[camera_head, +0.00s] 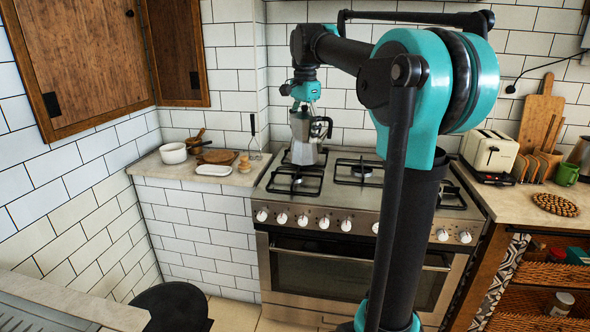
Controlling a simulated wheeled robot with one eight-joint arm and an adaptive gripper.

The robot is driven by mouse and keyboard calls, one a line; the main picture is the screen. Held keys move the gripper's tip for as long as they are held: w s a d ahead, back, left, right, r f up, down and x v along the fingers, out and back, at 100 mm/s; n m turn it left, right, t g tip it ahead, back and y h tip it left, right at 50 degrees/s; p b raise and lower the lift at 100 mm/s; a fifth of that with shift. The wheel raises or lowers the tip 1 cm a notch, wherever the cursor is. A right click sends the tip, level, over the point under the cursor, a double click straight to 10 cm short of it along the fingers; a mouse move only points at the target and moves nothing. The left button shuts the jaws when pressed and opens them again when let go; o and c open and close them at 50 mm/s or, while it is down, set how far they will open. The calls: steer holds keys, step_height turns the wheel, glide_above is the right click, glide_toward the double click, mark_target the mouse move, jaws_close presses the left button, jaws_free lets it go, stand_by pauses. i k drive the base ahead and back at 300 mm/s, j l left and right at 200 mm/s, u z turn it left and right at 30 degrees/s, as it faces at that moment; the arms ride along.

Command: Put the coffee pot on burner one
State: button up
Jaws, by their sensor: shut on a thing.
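The coffee pot (304,142) is a metal stovetop pot with a dark handle on its right side. It is upright over the left part of the stove (340,198), at the back left burner. My gripper (305,104) is above it and shut on its top. I cannot tell whether the pot's base touches the burner grate. The front left burner (296,180) is bare, and so is a burner to its right (360,170). My arm hides part of the stove's right side.
Left of the stove, a counter holds a white pot (173,153), a white dish (213,170) and small wooden items. A toaster (489,152) and cutting board (540,112) stand on the right counter. A wooden cabinet (80,50) hangs at upper left.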

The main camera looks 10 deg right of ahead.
mark_target(297, 173)
steer(key=i, duration=1)
